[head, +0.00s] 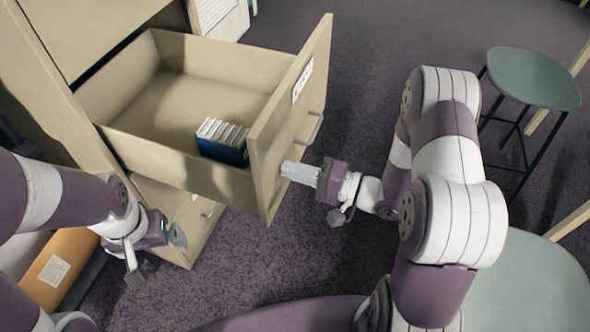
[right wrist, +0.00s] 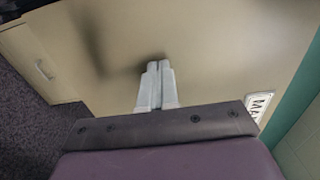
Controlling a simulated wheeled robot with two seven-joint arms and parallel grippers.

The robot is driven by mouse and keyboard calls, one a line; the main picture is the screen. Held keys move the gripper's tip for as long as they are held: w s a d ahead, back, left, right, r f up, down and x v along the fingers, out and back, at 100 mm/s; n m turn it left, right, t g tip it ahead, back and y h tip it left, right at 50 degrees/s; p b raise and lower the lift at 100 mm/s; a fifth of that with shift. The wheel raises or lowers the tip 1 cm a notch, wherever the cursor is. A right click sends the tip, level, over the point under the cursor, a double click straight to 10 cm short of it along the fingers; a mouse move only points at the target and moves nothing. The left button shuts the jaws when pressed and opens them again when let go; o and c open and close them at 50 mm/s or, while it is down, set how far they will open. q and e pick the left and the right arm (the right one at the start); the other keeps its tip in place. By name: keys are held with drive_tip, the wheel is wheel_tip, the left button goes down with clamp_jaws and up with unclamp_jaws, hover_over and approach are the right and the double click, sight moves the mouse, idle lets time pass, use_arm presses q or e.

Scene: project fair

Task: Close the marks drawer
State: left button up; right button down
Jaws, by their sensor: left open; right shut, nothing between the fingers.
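The marks drawer (head: 175,162) is pulled well out of the beige cabinet (head: 45,95). Its front panel (head: 290,125) bears a label and a bar handle (head: 314,127). A blue box of cards (head: 222,152) sits inside near the front. My right gripper (head: 284,170) is shut and empty, its fingertips at the outer face of the panel, below the handle. In the right wrist view the fingers (right wrist: 157,68) point at the beige panel (right wrist: 200,50); I cannot tell whether they touch it. My left gripper (head: 160,248) is open and empty, low at the left near the cabinet.
A lower drawer (head: 185,235) shows under the open one. An orange box with a label (head: 62,262) stands at the lower left. A green stool (head: 530,78) is at the upper right, and another green seat (head: 530,285) at the lower right. Carpet is clear beyond the drawer.

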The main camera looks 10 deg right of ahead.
use_arm(q)
drive_tip(key=shift+r, duration=0.1)
use_arm(e)
drive_tip(key=shift+a, duration=0.1)
drive_tip(key=x, duration=3)
drive_tip(key=shift+w+f, duration=0.1)
drive_tip(key=shift+f, duration=0.1)
use_arm(q)
drive_tip(key=shift+w+a+f+b, duration=0.25)
drive_tip(key=shift+a+f+b, duration=0.15)
drive_tip(key=shift+f+b, duration=0.2)
drive_tip(key=shift+w+a+f+b, duration=0.25)
drive_tip(key=shift+a+f+b, duration=0.1)
drive_tip(key=shift+f+b, duration=0.25)
use_arm(e)
drive_tip(key=x, duration=1)
drive_tip(key=shift+w+r, duration=0.2)
drive_tip(key=shift+r, duration=0.2)
